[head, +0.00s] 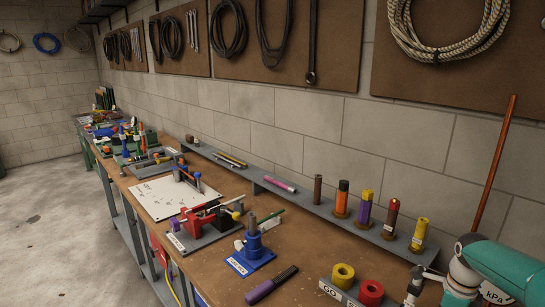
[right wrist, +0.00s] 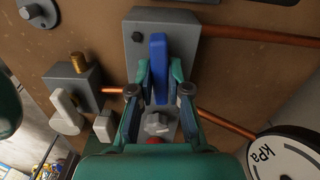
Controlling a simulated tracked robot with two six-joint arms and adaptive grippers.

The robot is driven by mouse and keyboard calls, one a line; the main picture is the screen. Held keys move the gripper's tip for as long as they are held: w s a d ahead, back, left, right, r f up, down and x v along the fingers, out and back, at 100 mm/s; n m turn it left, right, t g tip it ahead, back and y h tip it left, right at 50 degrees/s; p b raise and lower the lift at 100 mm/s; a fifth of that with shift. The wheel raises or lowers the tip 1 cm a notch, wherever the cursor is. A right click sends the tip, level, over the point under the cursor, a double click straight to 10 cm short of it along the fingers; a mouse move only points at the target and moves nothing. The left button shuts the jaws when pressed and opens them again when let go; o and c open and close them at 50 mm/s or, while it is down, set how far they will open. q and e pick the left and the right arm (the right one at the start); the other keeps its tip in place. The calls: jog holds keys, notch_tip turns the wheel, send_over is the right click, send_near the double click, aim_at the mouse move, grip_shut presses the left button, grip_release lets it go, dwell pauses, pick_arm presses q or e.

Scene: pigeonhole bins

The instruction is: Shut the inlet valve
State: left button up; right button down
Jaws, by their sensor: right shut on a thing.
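In the right wrist view a blue lever handle (right wrist: 160,52) stands out in front of a grey block (right wrist: 133,38) on a brown panel. It runs up and down the picture, across the line of the copper pipe. My right gripper (right wrist: 160,76) has one finger on each side of the handle and is shut on it. A grey knob (right wrist: 158,123) shows just below the fingers. No label is readable on this valve, so I cannot tell by name whether it is the inlet. My left gripper is in neither view.
A smaller grey block with a pale handle (right wrist: 65,111) is at the left. A kPa gauge (right wrist: 284,158) is at lower right. Copper pipes (right wrist: 255,37) run across the panel. The bench (head: 310,240) holds fixtures and several coloured cylinders.

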jog(key=c, duration=1)
grip_release()
jog(key=shift+c, duration=0.2)
jog(key=shift+r, duration=0.15)
jog(key=shift+r+p, duration=1)
jog(key=shift+r, duration=0.2)
jog(key=shift+n, duration=0.8)
